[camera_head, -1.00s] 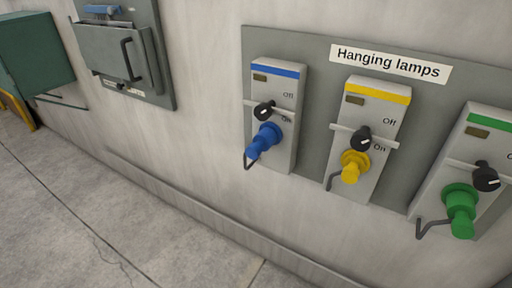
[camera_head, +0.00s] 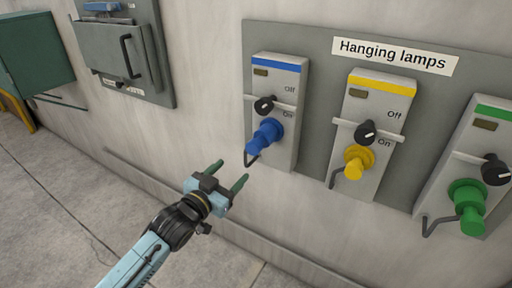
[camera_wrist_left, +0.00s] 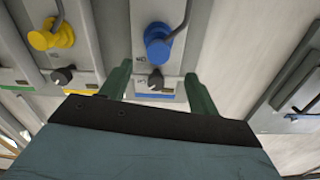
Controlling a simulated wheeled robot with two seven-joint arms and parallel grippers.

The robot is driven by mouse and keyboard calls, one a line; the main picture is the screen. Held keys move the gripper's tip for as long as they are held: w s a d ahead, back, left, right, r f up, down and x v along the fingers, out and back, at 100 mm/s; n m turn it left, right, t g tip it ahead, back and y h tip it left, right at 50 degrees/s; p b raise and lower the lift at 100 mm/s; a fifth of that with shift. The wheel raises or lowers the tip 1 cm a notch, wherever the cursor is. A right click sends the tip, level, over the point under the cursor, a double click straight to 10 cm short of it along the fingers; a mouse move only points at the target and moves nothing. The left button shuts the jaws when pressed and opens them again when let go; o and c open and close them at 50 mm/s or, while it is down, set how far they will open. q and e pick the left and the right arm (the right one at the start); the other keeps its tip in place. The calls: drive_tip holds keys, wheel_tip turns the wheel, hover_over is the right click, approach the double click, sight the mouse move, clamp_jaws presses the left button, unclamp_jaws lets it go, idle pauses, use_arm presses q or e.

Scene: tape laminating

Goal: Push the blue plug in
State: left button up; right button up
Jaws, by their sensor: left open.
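The blue plug (camera_head: 265,136) sits at the socket of the blue-striped switch box (camera_head: 286,72), below a black knob (camera_head: 265,105). How deep it sits in the socket I cannot tell. My left gripper (camera_head: 227,172) is open and empty, below and to the left of the blue plug, apart from it. In the left wrist view the blue plug (camera_wrist_left: 158,43) shows beyond the gap between the two green fingers (camera_wrist_left: 158,88), with the black knob below it. My right gripper is not in view.
A yellow plug (camera_head: 353,162) and a green plug (camera_head: 468,205) sit on neighbouring boxes to the right, under the "Hanging lamps" sign (camera_head: 395,56). A grey wall box with a handle (camera_head: 122,57) hangs at the left.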

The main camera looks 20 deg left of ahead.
sight(252, 149)
use_arm(q)
drive_tip(key=w, duration=0.4)
drive_tip(key=w+d, duration=0.1)
drive_tip(key=w, duration=0.3)
drive_tip(key=w+d+r+b, duration=0.1)
drive_tip(key=w, duration=0.4)
drive_tip(key=shift+w+d, duration=0.1)
